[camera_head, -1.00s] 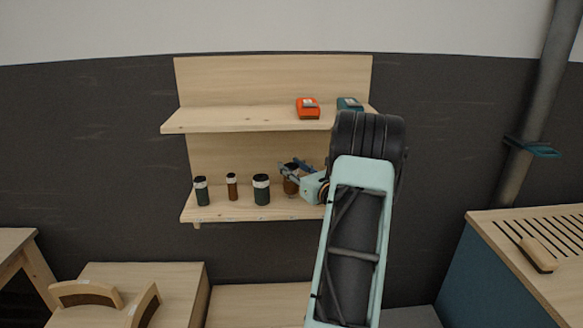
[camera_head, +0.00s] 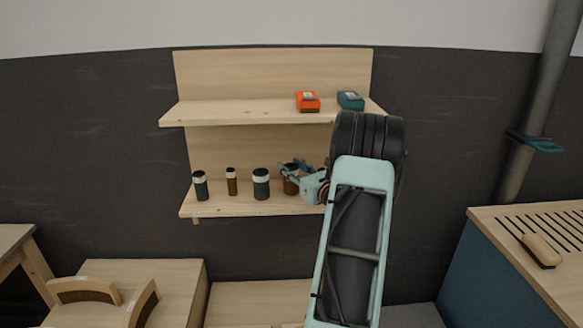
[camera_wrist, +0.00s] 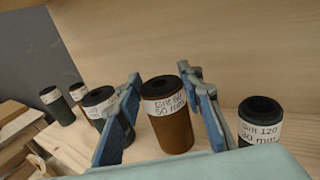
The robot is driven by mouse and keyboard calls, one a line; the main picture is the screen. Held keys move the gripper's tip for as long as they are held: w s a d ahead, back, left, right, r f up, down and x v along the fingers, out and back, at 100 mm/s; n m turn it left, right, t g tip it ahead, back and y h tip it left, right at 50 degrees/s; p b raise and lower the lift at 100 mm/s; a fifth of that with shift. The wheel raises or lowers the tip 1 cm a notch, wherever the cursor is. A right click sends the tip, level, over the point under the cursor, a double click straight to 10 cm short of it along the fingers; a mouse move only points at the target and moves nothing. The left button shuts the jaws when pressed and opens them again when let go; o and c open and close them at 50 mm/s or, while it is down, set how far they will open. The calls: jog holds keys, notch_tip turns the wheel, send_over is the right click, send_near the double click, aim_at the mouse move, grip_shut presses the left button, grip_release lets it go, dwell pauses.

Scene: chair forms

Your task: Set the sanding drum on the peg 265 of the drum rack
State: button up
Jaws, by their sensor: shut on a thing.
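A brown sanding drum with a dark top and a white label reading about "Grit 80, 50 mm" (camera_wrist: 170,122) is upright between the two blue fingers of my gripper (camera_wrist: 165,108). My gripper is shut on it. In the head view the brown drum (camera_head: 291,184) is at the lower shelf, partly covered by my gripper (camera_head: 293,173). I cannot tell whether its base touches the board. A dark drum labelled "Grit 120, 30 mm" (camera_wrist: 260,122) stands close to the right finger. No numbered peg or drum rack is recognisable.
On the lower shelf (camera_head: 225,208), a dark drum (camera_head: 201,187), a slim brown drum (camera_head: 231,183) and a wider dark drum (camera_head: 261,186) stand left of my gripper. Orange (camera_head: 307,102) and teal (camera_head: 350,100) devices sit on the upper shelf. A slatted bench (camera_head: 490,230) holds a wooden block (camera_head: 541,251).

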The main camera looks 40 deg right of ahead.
jog(key=shift+f, duration=0.3)
jog(key=o, duration=1.4)
jog(key=shift+c, duration=0.2)
notch_tip(320, 180, up, 10)
jog(key=shift+a, duration=0.1)
